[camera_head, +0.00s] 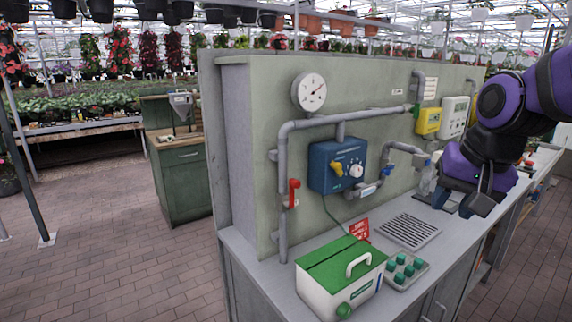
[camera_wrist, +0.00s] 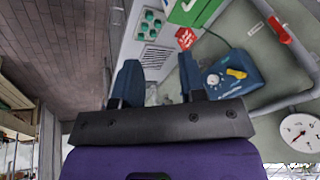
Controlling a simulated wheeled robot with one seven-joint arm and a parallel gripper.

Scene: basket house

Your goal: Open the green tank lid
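The white tank (camera_head: 337,301) stands on the near end of the grey counter. Its green lid (camera_head: 330,262) lies flat and closed on top, with a white handle (camera_head: 358,264). In the wrist view the green lid (camera_wrist: 188,12) shows at the top edge, partly cut off. My gripper (camera_head: 461,206) is above the counter, to the right of and well apart from the tank. In the wrist view its two fingers (camera_wrist: 160,62) are spread, with nothing between them.
A tray of green-capped bottles (camera_head: 404,270) stands right beside the tank. A metal grate (camera_head: 407,231) and a small red sign (camera_head: 360,229) lie behind it. The back panel carries grey pipes, a red valve handle (camera_head: 293,193), a blue control box (camera_head: 337,167) and a gauge (camera_head: 309,92).

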